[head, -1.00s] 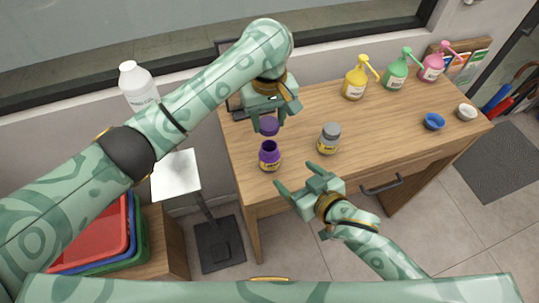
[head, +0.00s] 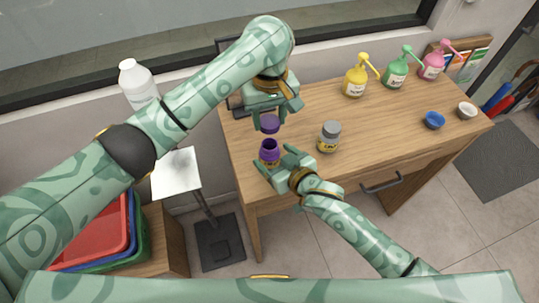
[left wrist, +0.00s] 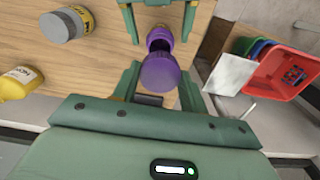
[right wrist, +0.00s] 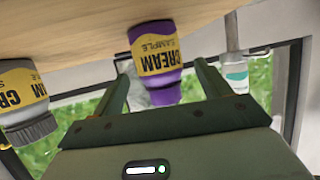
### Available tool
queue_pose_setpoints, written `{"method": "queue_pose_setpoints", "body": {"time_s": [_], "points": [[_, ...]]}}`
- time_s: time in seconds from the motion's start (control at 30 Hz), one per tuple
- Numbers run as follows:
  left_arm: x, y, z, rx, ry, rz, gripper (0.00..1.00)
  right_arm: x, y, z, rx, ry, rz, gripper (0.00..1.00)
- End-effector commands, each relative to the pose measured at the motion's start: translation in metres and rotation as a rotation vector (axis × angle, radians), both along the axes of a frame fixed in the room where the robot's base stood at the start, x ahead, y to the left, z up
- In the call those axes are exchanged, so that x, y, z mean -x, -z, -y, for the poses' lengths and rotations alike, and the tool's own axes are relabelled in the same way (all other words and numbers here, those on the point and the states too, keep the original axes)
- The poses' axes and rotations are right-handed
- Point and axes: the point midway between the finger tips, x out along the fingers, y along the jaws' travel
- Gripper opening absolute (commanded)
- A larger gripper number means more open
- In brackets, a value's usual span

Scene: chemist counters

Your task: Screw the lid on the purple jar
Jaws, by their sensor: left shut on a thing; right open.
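The purple jar (head: 269,146) stands upright and open-topped near the table's front left, with a yellow label reading CREAM SAMPLE in the right wrist view (right wrist: 156,58). My left gripper (head: 270,116) is shut on the purple lid (head: 270,124) and holds it just above the jar; the lid also shows between its fingers in the left wrist view (left wrist: 160,73). My right gripper (head: 275,162) is open, low at the jar, with one finger on either side of it. Whether its fingers touch the jar I cannot tell.
A grey-lidded cream jar (head: 329,138) stands close to the right on the wooden table (head: 380,125). Yellow (head: 356,82), green (head: 396,74) and pink (head: 432,66) pump bottles stand at the back.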

Motion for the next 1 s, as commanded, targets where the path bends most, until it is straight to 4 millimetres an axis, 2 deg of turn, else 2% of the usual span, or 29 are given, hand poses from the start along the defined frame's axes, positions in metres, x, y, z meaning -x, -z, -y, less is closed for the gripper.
{"method": "queue_pose_setpoints", "body": {"time_s": [0.1, 0.23, 0.6, 0.83, 0.87, 1.0], "points": [[0.000, 0.000, 0.000, 0.000, 0.000, 0.000, 0.22, -0.013, 0.006, -0.008, 0.000, 0.000, 0.000, 0.76], [0.000, 0.000, 0.000, 0.000, 0.000, 0.000, 0.22, -0.020, 0.010, -0.013, 0.001, 0.000, 0.000, 0.76], [0.000, 0.000, 0.000, 0.000, 0.000, 0.000, 0.22, -0.023, 0.012, -0.015, 0.001, 0.000, 0.001, 0.76], [0.000, 0.000, 0.000, 0.000, 0.000, 0.000, 0.22, -0.023, 0.012, -0.015, 0.001, 0.000, 0.001, 0.12], [0.000, 0.000, 0.000, 0.000, 0.000, 0.000, 0.22, -0.023, 0.012, -0.015, 0.001, 0.000, 0.001, 0.10], [0.001, 0.011, 0.000, -0.001, -0.002, -0.004, 0.22, -0.023, 0.012, -0.015, 0.001, 0.000, 0.000, 0.10]]}}
